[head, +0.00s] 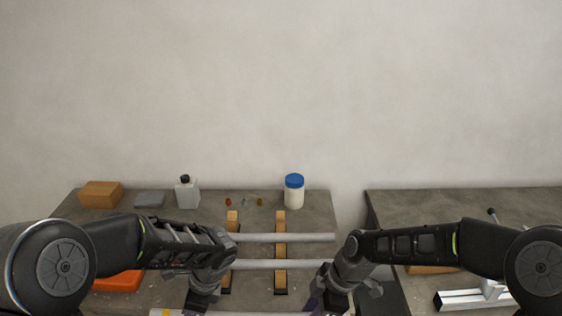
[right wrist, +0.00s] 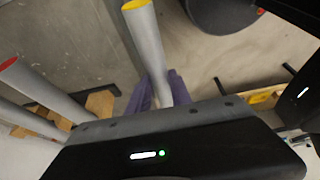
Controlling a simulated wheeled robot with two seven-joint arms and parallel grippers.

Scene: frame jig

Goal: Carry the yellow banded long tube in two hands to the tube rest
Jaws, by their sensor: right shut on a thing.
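The yellow banded long tube (head: 258,314) is a grey tube along the bottom edge of the head view, partly cut off. In the right wrist view the tube (right wrist: 148,45) shows a yellow end and runs between the purple fingers of my right gripper (right wrist: 160,92), which is shut on it. My right gripper (head: 318,304) is near the tube's right part in the head view. My left gripper (head: 199,302) is over the tube's left part; its fingertips are hidden. Wooden supports (head: 280,250) hold two other grey tubes; a further wooden piece (head: 430,270) lies on the right table.
An orange tray (head: 118,281), a box, a bottle and a blue-lidded jar (head: 293,192) stand on the left table. A gap separates it from the right table (head: 390,208), which holds a metal frame (head: 460,299).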

